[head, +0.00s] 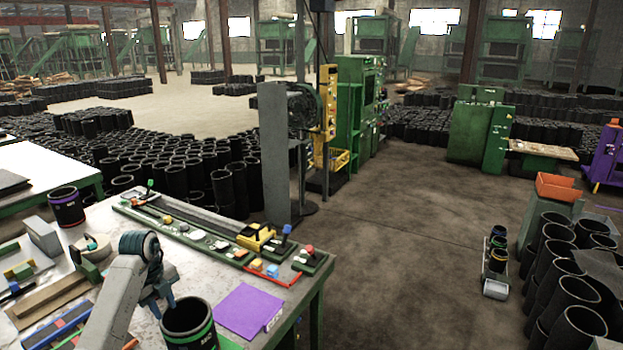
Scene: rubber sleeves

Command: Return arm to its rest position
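My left arm comes in from the bottom left over the workbench (130,215). My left gripper (160,302) points down, just above and left of a black rubber sleeve with a green band (190,335). The sleeve stands upright near the bench's front edge, its open top facing up. The gripper's fingers are small and dark here, so their opening is unclear. I see nothing held in them. Another black sleeve with a purple band (66,208) stands at the bench's back left. My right gripper is not in view.
A purple flat box (248,310) lies right of the green-banded sleeve. A green-framed rail fixture (215,232) with coloured blocks runs along the bench's back. Tools and wood crowd the bench's left side. Black sleeves (575,325) stand at the right. The floor (400,240) between is open.

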